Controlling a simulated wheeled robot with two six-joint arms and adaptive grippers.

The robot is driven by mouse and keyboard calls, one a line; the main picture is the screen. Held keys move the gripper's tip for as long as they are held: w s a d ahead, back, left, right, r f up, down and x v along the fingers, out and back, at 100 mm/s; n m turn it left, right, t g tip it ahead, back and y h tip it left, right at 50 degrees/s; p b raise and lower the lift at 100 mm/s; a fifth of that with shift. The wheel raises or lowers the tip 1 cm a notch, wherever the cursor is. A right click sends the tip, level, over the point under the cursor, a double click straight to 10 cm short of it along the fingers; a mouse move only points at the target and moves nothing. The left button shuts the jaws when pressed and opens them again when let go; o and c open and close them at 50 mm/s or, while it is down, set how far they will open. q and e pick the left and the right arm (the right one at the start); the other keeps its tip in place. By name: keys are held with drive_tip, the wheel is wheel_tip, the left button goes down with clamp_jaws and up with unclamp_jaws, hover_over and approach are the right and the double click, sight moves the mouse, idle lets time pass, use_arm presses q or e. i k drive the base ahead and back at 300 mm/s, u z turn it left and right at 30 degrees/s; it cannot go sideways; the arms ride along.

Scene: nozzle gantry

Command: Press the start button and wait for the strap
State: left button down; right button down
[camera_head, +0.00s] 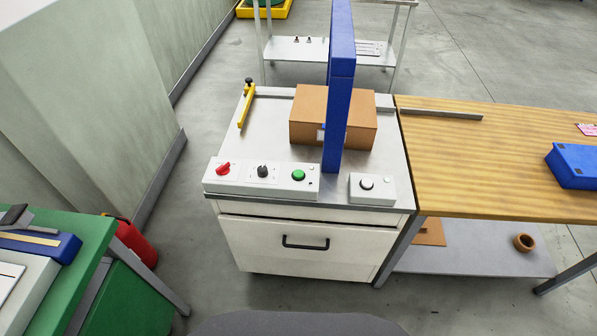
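The control panel (235,185) sits on the front edge of the metal machine table. It carries a red knob (222,169), a black knob (262,171) and a green button (298,175). A separate small box (385,191) to its right carries a white round button (366,183). A cardboard box (306,112) lies on the table behind the blue arch (338,110), which hides part of it. No strap can be made out around the box. Neither of my grippers is in view.
A yellow lever (246,104) stands at the table's left. A wooden table (480,160) with a blue case (574,165) adjoins on the right. A green bench (85,240) and red extinguisher (136,242) are at left. A metal shelf (300,50) stands behind.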

sight(297, 174)
drive_tip(key=z, duration=2.55)
drive_tip(key=i, duration=1.7)
drive_tip(key=u, duration=3)
